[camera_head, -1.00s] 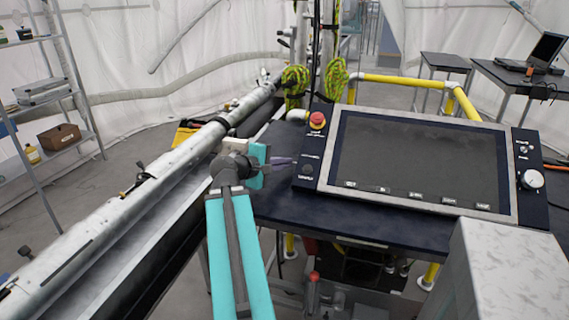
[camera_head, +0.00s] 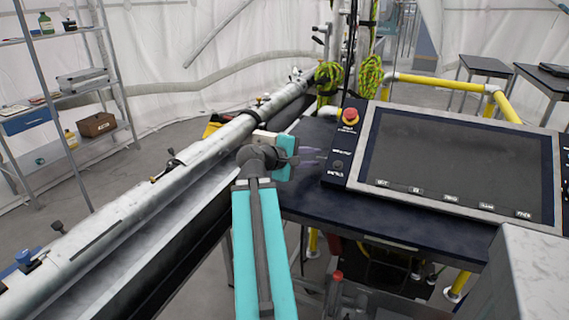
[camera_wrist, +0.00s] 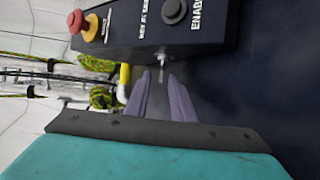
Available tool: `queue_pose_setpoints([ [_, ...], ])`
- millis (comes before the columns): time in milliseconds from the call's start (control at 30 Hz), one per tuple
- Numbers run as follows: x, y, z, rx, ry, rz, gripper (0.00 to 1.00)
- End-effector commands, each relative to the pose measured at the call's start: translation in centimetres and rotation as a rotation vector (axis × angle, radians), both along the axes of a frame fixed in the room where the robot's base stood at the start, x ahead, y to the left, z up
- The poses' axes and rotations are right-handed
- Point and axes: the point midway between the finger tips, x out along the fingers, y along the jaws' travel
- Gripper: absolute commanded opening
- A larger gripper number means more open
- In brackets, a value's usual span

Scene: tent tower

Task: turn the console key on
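The console (camera_head: 450,160) stands on the dark table, with a large dark screen and a dark left panel carrying a red button (camera_head: 349,116). In the wrist view the panel (camera_wrist: 130,42) is close, with the red button (camera_wrist: 77,22) and a black ENABLE button (camera_wrist: 174,10). A small metal piece, probably the key (camera_wrist: 161,72), sticks out of the panel's near edge. My gripper (camera_wrist: 159,77) is open, its purple fingers on either side of this piece. I cannot tell whether they touch it. In the head view my gripper (camera_head: 318,157) is left of the panel; the key is not distinct there.
A long metal tube (camera_head: 200,152) runs along the left of my arm. A yellow rail (camera_head: 440,82) passes behind the console, and a pale box (camera_head: 525,275) stands at the lower right. The dark table (camera_head: 340,211) is bare in front of the console.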

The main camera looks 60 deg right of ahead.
Motion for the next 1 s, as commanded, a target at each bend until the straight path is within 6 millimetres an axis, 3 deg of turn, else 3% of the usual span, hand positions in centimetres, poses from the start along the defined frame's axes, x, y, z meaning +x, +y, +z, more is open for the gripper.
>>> queue_pose_setpoints([
  [633, 0.6, 1.8, 0.3, 0.001, -0.002, 0.002, 0.22],
  [1000, 2.1, 5.4, 1.8, -0.001, -0.002, 0.003, 0.22],
])
